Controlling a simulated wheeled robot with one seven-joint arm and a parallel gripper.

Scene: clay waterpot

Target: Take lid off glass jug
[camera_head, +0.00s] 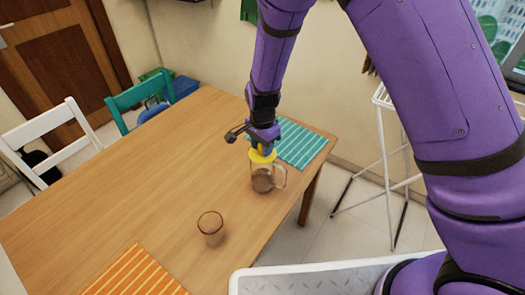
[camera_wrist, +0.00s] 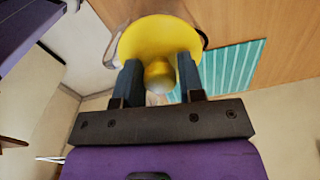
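The glass jug (camera_head: 262,180) is clear with a side handle and stands upright near the table's far right side. Its yellow lid (camera_head: 261,157) is on top. In the wrist view the lid (camera_wrist: 150,36) is a yellow disc with a round knob (camera_wrist: 158,74). My gripper (camera_head: 262,146) is directly above the lid, pointing down. In the wrist view my gripper's two blue fingers (camera_wrist: 160,66) stand on either side of the knob, very near it. I cannot tell whether they touch it. Much of the jug is hidden behind the lid there.
A drinking glass (camera_head: 211,228) stands on the wooden table (camera_head: 130,185), nearer the front. A teal striped mat (camera_head: 305,143) lies beside the jug, and an orange striped mat (camera_head: 138,275) lies at the front. White (camera_head: 48,130) and green (camera_head: 140,92) chairs stand on the left.

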